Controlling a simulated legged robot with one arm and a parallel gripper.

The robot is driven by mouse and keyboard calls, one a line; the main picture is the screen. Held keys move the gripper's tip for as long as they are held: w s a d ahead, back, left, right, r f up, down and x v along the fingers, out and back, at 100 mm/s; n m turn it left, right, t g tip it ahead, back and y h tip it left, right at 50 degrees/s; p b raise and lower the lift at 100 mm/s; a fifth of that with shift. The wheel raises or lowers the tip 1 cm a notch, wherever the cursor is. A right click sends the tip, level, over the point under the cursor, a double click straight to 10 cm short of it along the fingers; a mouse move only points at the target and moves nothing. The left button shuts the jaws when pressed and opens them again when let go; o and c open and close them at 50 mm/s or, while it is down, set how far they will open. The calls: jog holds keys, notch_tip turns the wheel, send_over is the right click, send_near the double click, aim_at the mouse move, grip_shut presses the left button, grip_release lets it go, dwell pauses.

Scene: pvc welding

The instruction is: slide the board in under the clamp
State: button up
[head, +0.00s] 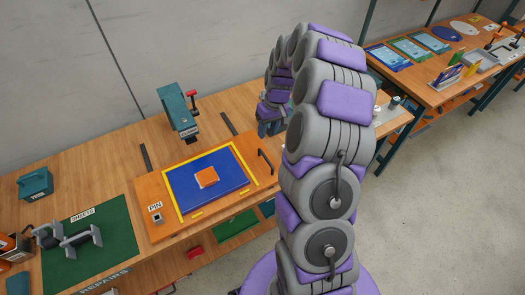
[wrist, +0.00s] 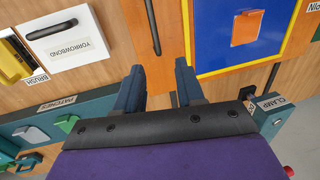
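The wooden board (head: 150,229) lies flat on the bench, carrying a blue sheet (head: 183,195) with an orange patch (head: 206,177) and yellow edge strips. Its black handle (head: 265,161) is on the right side; the handle also shows in the wrist view (wrist: 152,25). The teal clamp (head: 178,108) with a red lever stands behind the board, apart from the sheet. Its labelled part shows at the lower right of the wrist view (wrist: 268,117). My gripper (wrist: 160,78) is open and empty, with its fingertips short of the handle. My arm hides part of the bench in the head view.
Dark rails (head: 145,158) lie on the bench behind the board. A white labelled panel (wrist: 65,42) and a patches bin (wrist: 50,120) lie left in the wrist view.

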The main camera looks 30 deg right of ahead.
jog(key=b, duration=0.1)
send_over(263, 153)
jog(key=d, duration=0.2)
notch_tip(263, 153, down, 7)
jog(key=shift+a+f+b, duration=0.15)
jog(key=shift+a+f, duration=0.4)
jog(key=shift+f, duration=0.3)
jog(key=shift+a+f+b, duration=0.15)
jog(key=shift+a+f, duration=0.4)
jog(key=shift+f, duration=0.3)
jog(key=shift+d, duration=0.6)
jog(key=shift+c, duration=0.9)
jog(key=shift+a, duration=0.3)
jog(key=c, duration=0.4)
grip_shut()
